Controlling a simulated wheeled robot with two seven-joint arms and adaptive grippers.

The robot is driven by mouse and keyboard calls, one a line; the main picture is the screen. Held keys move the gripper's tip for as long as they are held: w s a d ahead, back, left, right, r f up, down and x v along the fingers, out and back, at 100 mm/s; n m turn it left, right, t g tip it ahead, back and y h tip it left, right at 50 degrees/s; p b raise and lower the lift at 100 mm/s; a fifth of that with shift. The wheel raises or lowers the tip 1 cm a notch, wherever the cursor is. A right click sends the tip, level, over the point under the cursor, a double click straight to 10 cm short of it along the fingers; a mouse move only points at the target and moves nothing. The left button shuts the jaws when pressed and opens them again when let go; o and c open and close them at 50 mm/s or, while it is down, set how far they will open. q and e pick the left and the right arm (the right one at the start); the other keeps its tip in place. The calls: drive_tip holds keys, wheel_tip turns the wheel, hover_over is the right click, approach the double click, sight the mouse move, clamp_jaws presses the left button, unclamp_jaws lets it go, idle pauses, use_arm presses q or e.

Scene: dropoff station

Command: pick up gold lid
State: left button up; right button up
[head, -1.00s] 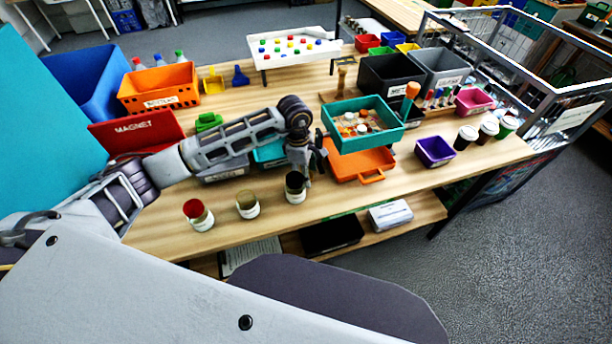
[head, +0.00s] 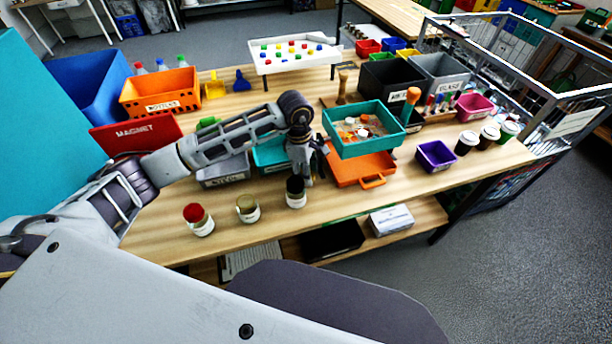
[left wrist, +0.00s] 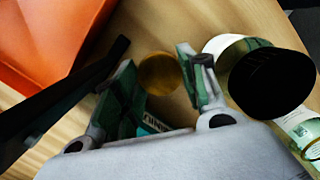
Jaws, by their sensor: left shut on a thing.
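The gold lid (left wrist: 160,73) is a small round disc between the two fingers of my left gripper (left wrist: 162,82) in the left wrist view. The fingers are shut on it, with the wooden tabletop behind. In the head view my left gripper (head: 304,177) points down at the table, just behind the black-topped can (head: 296,191) and left of the orange tray. I cannot make out the lid there. In the left wrist view the black-topped can (left wrist: 270,82) is close to the right finger. My right gripper is not in view.
The orange tray (head: 373,180) lies right of the gripper, with a teal bin (head: 372,146) above it. Cans with red (head: 198,219) and olive (head: 247,209) tops stand to the left. A purple bin (head: 436,156) stands further right. The front table strip is mostly clear.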

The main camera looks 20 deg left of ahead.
use_arm(q)
wheel_tip(320, 180, up, 15)
drive_tip(key=b, duration=0.1)
drive_tip(key=shift+r, duration=0.2)
idle(0.5)
idle(0.3)
drive_tip(key=shift+s, duration=0.15)
